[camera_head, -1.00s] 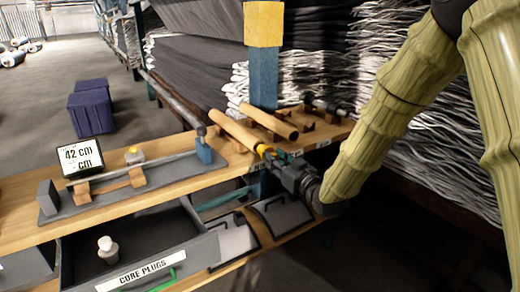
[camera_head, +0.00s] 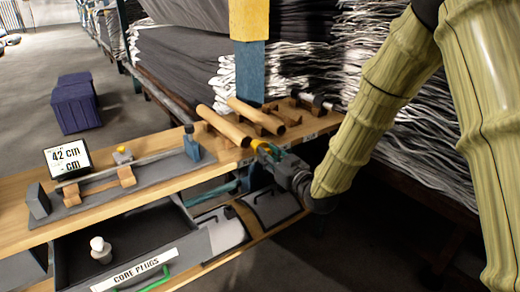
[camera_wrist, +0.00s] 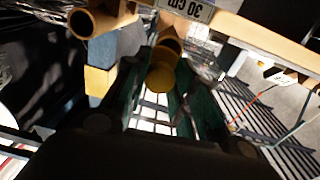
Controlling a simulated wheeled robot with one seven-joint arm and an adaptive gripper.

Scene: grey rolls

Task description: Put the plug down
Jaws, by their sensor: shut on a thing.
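My gripper (camera_head: 268,151) is at the front edge of the wooden shelf, near the open end of a cardboard tube. Its green fingers, also in the wrist view (camera_wrist: 160,95), are shut on a yellow plug (camera_wrist: 160,77). The plug shows as a small yellow spot in the head view (camera_head: 259,146). In the wrist view the tube's open end (camera_wrist: 171,45) lies just beyond the plug; I cannot tell whether they touch. Below is an open grey drawer labelled CORE PLUGS (camera_head: 190,247), with a pale plug (camera_head: 100,249) standing in it.
Two cardboard tubes (camera_head: 222,127) lie on wooden cradles on the shelf. A measuring stand (camera_head: 115,185) with a 42 cm display (camera_head: 67,157) is at left. Grey bins (camera_head: 272,208) sit below the shelf. A blue upright post (camera_head: 250,75) stands behind. Much of the drawer floor is clear.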

